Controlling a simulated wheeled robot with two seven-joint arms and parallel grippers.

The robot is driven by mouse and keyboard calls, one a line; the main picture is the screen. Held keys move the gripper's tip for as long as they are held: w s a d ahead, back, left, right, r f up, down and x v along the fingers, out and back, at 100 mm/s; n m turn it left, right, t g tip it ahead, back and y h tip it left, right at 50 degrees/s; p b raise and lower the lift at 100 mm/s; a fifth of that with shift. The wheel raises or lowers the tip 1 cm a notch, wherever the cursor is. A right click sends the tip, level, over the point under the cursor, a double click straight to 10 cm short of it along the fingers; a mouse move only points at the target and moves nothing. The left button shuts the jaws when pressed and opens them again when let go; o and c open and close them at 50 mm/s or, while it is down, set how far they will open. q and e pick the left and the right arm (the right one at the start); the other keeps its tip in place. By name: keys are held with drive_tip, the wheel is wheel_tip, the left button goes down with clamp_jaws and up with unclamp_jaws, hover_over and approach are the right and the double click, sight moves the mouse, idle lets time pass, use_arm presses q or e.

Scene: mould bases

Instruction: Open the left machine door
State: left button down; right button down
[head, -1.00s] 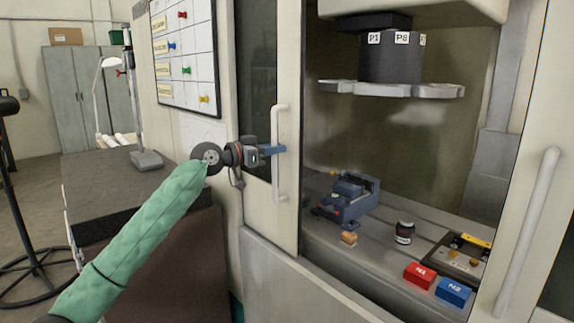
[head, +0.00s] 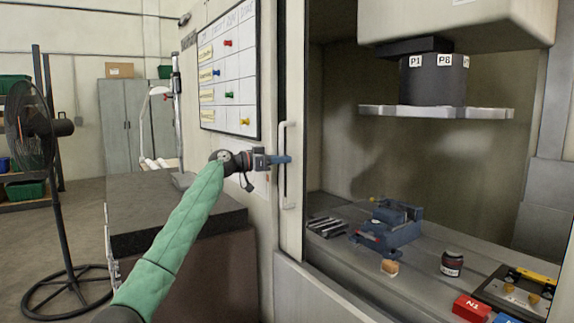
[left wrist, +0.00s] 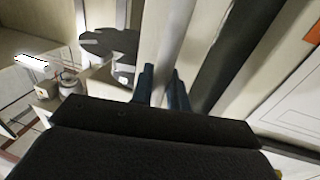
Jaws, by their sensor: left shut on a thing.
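The left machine door (head: 294,236) is a pale sliding panel, standing at the left side of a wide opening into the machine. Its white vertical bar handle (head: 284,140) shows in the head view, and the bar also runs up the middle of the left wrist view (left wrist: 172,45). My left gripper (head: 283,160) is shut on the handle around its middle height. In the left wrist view its blue fingers (left wrist: 161,85) lie on either side of the bar. My right gripper is not in view.
A whiteboard (head: 229,75) hangs left of the door. A dark-topped bench (head: 165,235) and a fan (head: 32,125) stand at left.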

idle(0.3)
use_arm(q)
drive_tip(key=c, duration=1.4)
unclamp_jaws()
drive_tip(key=shift+c, duration=0.2)
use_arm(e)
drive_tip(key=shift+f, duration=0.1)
